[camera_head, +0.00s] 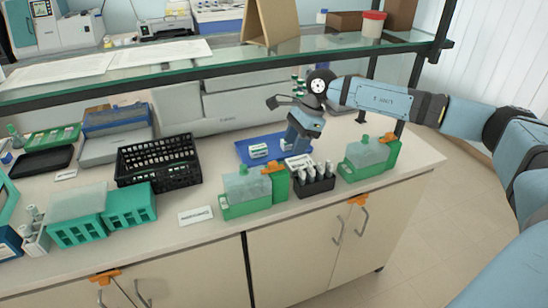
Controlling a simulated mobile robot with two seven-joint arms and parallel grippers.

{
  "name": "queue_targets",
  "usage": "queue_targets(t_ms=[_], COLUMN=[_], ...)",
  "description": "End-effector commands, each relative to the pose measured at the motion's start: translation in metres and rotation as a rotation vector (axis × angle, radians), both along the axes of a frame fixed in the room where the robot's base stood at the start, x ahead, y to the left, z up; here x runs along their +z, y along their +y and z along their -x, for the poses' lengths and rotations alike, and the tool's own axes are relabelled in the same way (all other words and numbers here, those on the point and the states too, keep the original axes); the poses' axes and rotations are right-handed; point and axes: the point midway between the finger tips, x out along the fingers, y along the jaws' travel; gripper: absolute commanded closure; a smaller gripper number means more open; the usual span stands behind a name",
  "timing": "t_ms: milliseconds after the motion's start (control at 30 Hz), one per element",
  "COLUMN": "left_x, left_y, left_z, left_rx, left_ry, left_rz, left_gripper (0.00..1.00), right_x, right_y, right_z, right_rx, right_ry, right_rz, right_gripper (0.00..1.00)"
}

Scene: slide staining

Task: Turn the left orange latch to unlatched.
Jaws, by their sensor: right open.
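The left orange latch (105,276) sits at the top edge of the left pair of cabinet doors, above two handles, at the bottom left. Whether it is latched is too small to tell. A second orange latch (358,200) is on the right pair of doors, below the counter edge. My right gripper (292,147) is open and points down over the blue tray at the back of the counter, far from the left latch. My left gripper is not in view.
Green containers with orange parts (245,190) (370,157), a black rack (314,180), a black basket (160,160) and a blue tray (250,148) crowd the counter. A glass shelf (230,62) spans above. Floor at the right is clear.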

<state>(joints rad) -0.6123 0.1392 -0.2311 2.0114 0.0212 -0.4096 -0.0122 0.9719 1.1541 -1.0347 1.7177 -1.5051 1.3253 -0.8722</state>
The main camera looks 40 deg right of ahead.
Motion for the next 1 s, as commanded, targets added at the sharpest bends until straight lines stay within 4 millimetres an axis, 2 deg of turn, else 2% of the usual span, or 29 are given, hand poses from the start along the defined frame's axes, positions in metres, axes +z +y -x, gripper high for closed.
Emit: queue_targets(t_ms=[33,200,300,500,867,900,1000], left_x=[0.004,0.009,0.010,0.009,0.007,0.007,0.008], left_y=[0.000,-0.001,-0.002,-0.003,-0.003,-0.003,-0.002], left_z=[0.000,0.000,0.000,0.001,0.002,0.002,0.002], left_rx=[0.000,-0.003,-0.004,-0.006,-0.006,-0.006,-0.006], left_ry=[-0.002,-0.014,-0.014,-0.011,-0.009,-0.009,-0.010], left_rz=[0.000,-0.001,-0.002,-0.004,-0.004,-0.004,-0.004], left_gripper=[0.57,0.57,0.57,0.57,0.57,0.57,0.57], right_x=[0.003,0.002,-0.020,-0.040,-0.046,-0.046,-0.046], right_y=[0.013,0.047,0.050,0.058,0.060,0.060,0.060], right_z=[-0.003,-0.011,-0.012,-0.014,-0.015,-0.015,-0.014], right_rx=[0.005,0.004,-0.001,-0.001,-0.001,-0.001,-0.001], right_ry=[-0.004,-0.002,0.001,0.000,-0.001,-0.001,-0.001], right_rz=[-0.002,-0.003,0.000,-0.001,-0.002,-0.002,-0.002], right_gripper=[0.57,0.57,0.57,0.57,0.57,0.62,0.85])
